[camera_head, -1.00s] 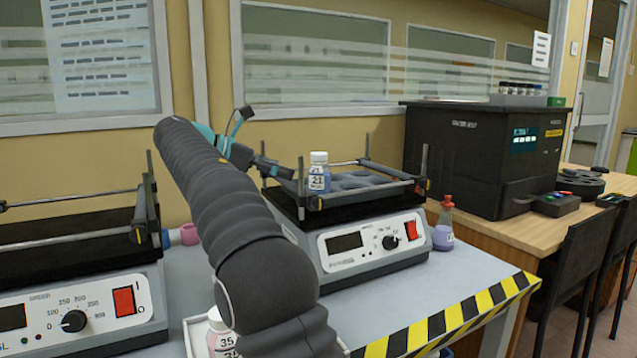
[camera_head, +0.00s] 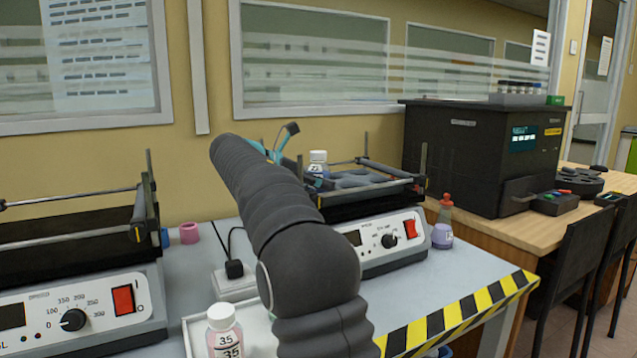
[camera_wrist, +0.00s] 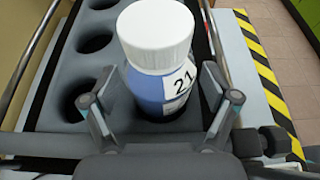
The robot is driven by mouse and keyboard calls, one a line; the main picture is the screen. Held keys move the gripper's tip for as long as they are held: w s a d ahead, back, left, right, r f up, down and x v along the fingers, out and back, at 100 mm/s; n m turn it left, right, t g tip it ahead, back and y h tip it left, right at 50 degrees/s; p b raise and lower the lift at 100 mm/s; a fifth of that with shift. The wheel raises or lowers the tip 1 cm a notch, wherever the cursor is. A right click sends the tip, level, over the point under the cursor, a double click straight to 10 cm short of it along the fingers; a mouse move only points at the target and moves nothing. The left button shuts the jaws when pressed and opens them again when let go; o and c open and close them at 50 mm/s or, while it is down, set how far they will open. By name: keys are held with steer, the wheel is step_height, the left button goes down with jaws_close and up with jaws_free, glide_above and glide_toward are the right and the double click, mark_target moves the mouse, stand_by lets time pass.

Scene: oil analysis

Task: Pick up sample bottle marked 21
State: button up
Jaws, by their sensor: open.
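The sample bottle marked 21 (camera_wrist: 151,85) has a white cap and blue contents, and stands upright in a hole of the grey shaker rack (camera_wrist: 60,75). My gripper (camera_wrist: 160,95) is open in the wrist view, with one finger on each side of the bottle's lower body. I cannot tell whether the fingers touch it. In the head view my gripper is mostly hidden by my arm.
Another shaker (camera_head: 75,300) stands at the left. A bottle marked 35 (camera_head: 224,335) stands in a white tray (camera_head: 200,322) at the front. A flask with a red top (camera_head: 443,230) stands right of the rack's shaker. Metal rails (camera_wrist: 215,40) border the rack. A black box (camera_head: 480,155) is farther right.

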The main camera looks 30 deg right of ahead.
mark_target(318, 152)
steer(key=c, duration=1.5)
steer(key=shift+r, duration=0.2)
steer(key=shift+r, duration=4.85)
